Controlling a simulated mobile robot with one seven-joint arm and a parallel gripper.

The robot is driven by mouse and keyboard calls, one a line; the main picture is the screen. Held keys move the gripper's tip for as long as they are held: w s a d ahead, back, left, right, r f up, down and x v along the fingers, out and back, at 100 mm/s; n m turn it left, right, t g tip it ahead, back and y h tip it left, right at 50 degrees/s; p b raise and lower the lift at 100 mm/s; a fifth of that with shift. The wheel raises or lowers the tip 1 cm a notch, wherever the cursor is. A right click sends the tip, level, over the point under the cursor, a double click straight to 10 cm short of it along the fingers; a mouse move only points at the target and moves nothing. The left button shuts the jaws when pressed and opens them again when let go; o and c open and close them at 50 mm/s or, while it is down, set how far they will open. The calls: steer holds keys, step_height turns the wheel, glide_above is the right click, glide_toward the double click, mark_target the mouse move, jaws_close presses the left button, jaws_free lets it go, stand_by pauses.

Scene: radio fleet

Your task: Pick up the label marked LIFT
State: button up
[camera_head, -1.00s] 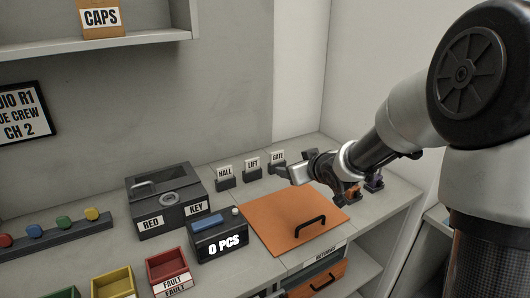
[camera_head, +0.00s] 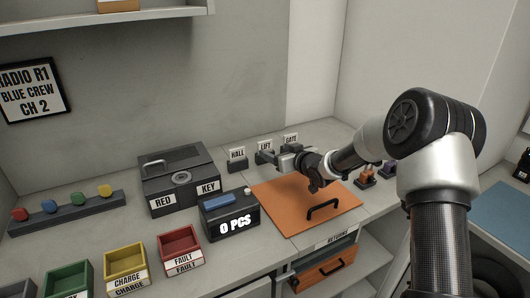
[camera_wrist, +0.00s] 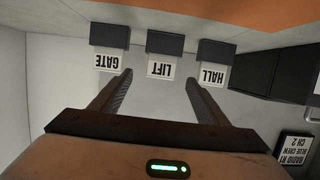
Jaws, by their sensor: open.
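The LIFT label (camera_head: 265,146) is a small white card with black letters in a dark holder at the back of the counter. In the wrist view the LIFT label (camera_wrist: 162,69) appears upside down, its dark holder (camera_wrist: 165,43) above it in the picture.
The HALL label (camera_head: 237,155) and GATE label (camera_head: 290,139) stand close on either side. An orange panel (camera_head: 275,205) with a black handle lies in front. The wall is close behind.

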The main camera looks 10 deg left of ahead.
mark_target(266, 146)
steer(key=x, duration=0.6)
steer(key=shift+a+f, duration=0.1)
steer(key=shift+a, duration=0.15)
steer(key=c, duration=1.1)
